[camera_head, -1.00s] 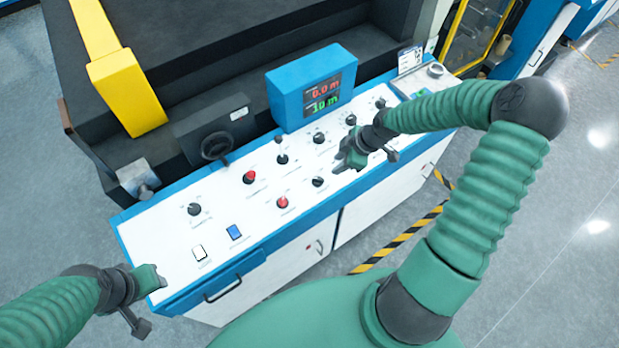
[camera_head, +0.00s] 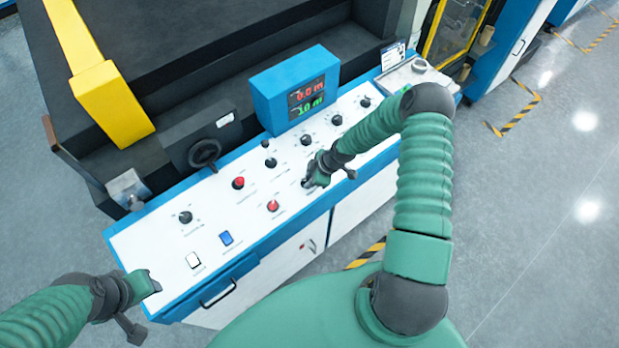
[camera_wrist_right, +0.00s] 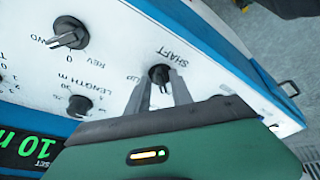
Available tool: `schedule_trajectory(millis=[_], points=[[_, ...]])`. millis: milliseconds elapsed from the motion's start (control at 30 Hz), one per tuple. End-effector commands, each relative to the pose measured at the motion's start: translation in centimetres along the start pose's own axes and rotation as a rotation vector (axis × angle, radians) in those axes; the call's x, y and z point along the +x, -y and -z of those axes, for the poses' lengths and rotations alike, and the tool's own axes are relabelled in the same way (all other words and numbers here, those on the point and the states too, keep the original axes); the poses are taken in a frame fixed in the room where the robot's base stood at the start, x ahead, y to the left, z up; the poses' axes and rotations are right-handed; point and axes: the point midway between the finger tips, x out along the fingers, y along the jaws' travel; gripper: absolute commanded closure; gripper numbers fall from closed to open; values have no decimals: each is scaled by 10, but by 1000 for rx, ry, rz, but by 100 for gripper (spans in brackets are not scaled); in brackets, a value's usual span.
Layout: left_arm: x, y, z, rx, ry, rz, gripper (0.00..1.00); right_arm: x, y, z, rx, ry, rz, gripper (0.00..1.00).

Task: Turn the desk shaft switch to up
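The shaft switch (camera_wrist_right: 159,74) is a black knob on the white sloped panel (camera_wrist_right: 115,55), beside the printed word SHAFT in the right wrist view. My right gripper (camera_wrist_right: 160,78) is open, its two grey fingers pointing at the knob, with the tips on either side of it. I cannot tell whether they touch it. In the head view my right gripper (camera_head: 312,178) is over the panel and largely hides the switch. My left gripper (camera_head: 148,284) is at the panel's left front corner, away from the switch; its opening is unclear.
Nearby on the panel are a red button (camera_head: 273,206), another red knob (camera_head: 238,183), black knobs (camera_head: 306,139), a blue rocker (camera_head: 226,238) and a white rocker (camera_head: 193,260). A blue display box (camera_head: 296,90) stands behind. A handwheel (camera_head: 205,153) is at the back left.

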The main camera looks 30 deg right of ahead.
Motion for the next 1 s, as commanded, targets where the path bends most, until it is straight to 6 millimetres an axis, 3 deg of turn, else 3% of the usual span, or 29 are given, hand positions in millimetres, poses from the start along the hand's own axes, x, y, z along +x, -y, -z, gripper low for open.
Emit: schedule_trajectory(millis=[167,1000], points=[[0,0,0,0,0,0,64,0,-3,2,-2,2,-10,100],[5,0,-1,0,0,0,64,1,-1,6,61,-3,-27,100]])
